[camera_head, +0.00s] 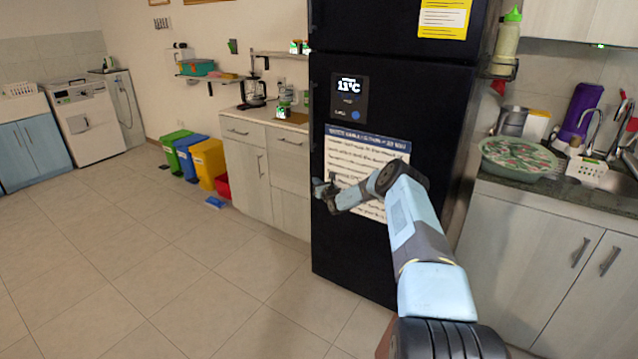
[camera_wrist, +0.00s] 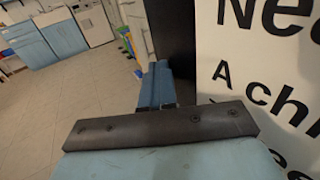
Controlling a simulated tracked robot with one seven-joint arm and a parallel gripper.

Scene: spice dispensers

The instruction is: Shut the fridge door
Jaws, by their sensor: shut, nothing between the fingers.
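The black fridge (camera_head: 415,95) stands in the middle right of the head view. Its lower door carries a white printed sheet with a blue header (camera_head: 368,137) and a small temperature display. The lower door looks flush with the fridge, and no gap shows. My gripper (camera_head: 322,190) is in front of the lower door near its left edge, beside the sheet. In the wrist view the shut fingers (camera_wrist: 160,82) point along the dark door edge (camera_wrist: 172,32), and the sheet (camera_wrist: 265,75) fills the right. Whether the fingers touch the door cannot be told.
A low cabinet (camera_head: 265,165) stands left of the fridge, with green, blue and yellow bins (camera_head: 208,160) further left. A sink counter (camera_head: 560,190) is on the right. The tiled floor (camera_head: 200,270) at the front left is clear.

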